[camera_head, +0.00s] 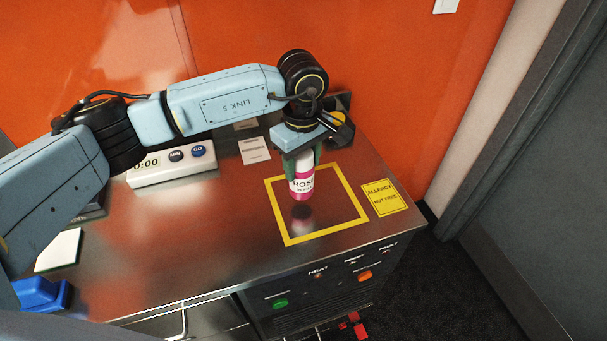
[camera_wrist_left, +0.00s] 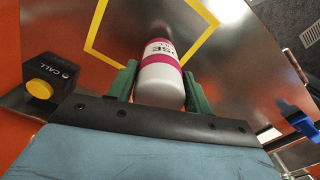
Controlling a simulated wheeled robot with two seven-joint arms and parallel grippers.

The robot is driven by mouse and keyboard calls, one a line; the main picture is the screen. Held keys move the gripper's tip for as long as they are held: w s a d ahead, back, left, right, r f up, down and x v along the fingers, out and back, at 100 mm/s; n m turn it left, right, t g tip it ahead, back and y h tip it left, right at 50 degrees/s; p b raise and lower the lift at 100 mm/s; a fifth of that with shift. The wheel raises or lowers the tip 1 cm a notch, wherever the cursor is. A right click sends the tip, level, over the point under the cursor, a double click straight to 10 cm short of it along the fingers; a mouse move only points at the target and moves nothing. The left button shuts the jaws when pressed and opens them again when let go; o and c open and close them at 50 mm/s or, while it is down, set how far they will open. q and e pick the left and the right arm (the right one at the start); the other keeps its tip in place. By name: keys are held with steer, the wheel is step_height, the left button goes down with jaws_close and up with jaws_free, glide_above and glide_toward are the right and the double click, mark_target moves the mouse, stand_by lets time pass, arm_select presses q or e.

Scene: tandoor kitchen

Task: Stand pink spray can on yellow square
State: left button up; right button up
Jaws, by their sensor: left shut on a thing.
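The pink and white spray can (camera_head: 302,186), with lettering on its label, is upright in the head view. My left gripper (camera_head: 303,163) is shut on it from above, with green fingers on both sides. The can also shows between the fingers in the left wrist view (camera_wrist_left: 161,75). The yellow square (camera_head: 351,188) is an outline on the steel counter. The can is over the area inside the outline, toward its upper left. A dark reflection shows below the can, and its base seems a little above the counter. My right gripper is not in view.
A yellow allergy card (camera_head: 384,197) lies right of the square. A white timer (camera_head: 172,165) and a paper slip (camera_head: 254,150) are to the left. A black call box with a yellow button (camera_wrist_left: 40,89) is near the wall. The counter front is clear.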

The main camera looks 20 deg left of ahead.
mark_target(302, 175)
arm_select(q)
steer(key=shift+f, duration=1.9)
steer(key=shift+f, duration=0.15)
steer(key=o, duration=1.1)
step_height(302, 175, up, 12)
steer(key=shift+r, duration=0.2)
